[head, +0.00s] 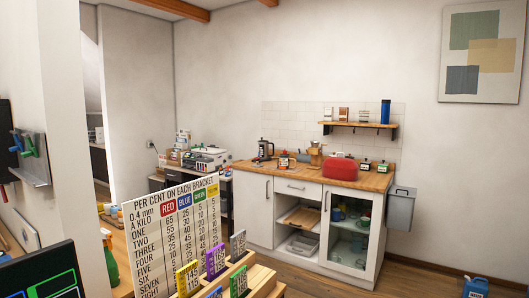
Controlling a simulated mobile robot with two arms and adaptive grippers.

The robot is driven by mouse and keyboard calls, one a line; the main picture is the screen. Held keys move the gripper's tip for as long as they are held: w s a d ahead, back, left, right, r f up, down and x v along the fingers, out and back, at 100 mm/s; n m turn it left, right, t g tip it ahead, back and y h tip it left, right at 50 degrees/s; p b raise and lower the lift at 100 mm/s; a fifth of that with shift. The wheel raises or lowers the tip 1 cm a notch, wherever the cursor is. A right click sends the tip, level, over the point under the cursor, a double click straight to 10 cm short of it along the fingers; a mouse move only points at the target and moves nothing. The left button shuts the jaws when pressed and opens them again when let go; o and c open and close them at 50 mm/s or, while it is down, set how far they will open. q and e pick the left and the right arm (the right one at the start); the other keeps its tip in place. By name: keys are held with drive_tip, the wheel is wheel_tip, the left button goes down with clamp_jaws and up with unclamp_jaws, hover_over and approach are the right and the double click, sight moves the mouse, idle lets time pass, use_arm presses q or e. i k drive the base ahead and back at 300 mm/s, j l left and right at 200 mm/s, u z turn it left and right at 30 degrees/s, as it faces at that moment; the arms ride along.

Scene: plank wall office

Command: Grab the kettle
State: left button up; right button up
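No object in the head view is clearly a kettle at this size. A dark jug-like vessel (265,148) with a handle stands upright at the left end of the wooden counter (367,182); it may be a kettle or a coffee press. A blue can-like container (475,288) with a handle is partly cut off at the bottom right corner; I cannot tell what it is. Neither of my grippers is in view, so nothing shows as held.
A red rounded box (340,169), a wooden grinder-like item (316,152) and small jars share the counter. A grey bin (401,209) hangs at its right end. A price board (175,235) and bracket stand (262,282) block the near left. Wooden floor (420,275) is open at right.

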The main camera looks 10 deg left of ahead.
sight(263, 147)
drive_tip(key=i+l+z, duration=0.5)
drive_tip(key=i, duration=0.35)
drive_tip(key=i+l, duration=0.15)
drive_tip(key=i, duration=0.55)
drive_tip(key=i+l+z, duration=0.1)
drive_tip(key=i, duration=0.6)
drive_tip(key=i+l, duration=0.2)
drive_tip(key=i, duration=0.5)
drive_tip(key=i+j+u, duration=0.2)
drive_tip(key=i+u, duration=0.55)
drive_tip(key=u, duration=0.2)
drive_tip(key=i+u, duration=0.45)
drive_tip(key=i+l+u, duration=0.25)
drive_tip(key=u, duration=0.25)
drive_tip(key=i+j+u, duration=0.1)
drive_tip(key=i+u, duration=0.15)
drive_tip(key=i, duration=0.45)
drive_tip(key=i+u, duration=0.25)
drive_tip(key=i, duration=0.4)
